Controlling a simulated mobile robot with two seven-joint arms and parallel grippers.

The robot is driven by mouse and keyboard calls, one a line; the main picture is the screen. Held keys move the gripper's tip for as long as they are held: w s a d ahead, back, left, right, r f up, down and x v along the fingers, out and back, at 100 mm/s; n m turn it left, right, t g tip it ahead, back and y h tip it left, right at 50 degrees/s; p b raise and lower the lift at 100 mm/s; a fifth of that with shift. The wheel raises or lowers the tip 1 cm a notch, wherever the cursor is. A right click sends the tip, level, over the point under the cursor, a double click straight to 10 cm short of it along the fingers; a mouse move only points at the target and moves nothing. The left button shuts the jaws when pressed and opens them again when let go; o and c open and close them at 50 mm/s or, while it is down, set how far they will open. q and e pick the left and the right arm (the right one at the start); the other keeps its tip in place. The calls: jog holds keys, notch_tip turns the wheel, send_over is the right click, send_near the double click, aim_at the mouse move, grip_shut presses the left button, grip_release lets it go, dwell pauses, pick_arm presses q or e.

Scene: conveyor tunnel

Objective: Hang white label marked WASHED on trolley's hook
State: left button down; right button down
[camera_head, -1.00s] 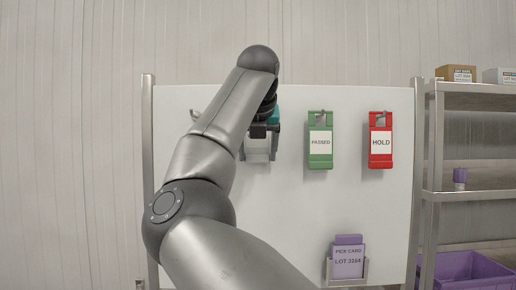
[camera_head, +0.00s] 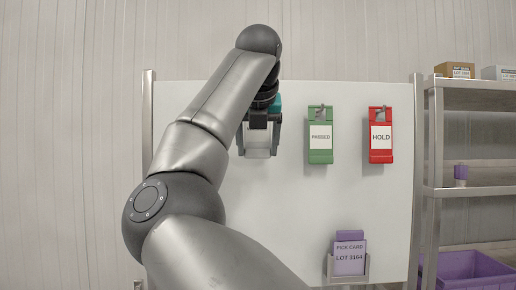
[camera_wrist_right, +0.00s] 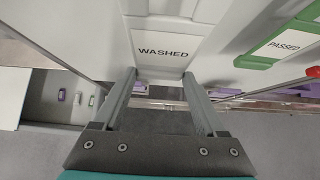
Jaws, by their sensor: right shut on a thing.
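The white label marked WASHED (camera_wrist_right: 163,52) is between the fingers of my right gripper (camera_wrist_right: 160,76) in the right wrist view, its word facing the camera. In the head view my right gripper (camera_head: 258,128) is in front of the upper left of the white board, shut on the label (camera_head: 257,151), whose lower part shows below the fingers. My forearm hides the board behind it. I cannot tell whether the label touches the board. No trolley or trolley hook shows clearly. My left gripper is not in view.
The white board (camera_head: 300,215) also carries a green PASSED label (camera_head: 320,155), a red HOLD label (camera_head: 381,156) and a purple pick card (camera_head: 349,258) in a holder. A metal shelf (camera_head: 480,190) with boxes stands at the right, above a purple crate (camera_head: 465,275).

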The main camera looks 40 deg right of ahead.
jog(key=shift+s+a+b, duration=0.8)
jog(key=shift+s+a, duration=0.15)
jog(key=shift+s, duration=0.15)
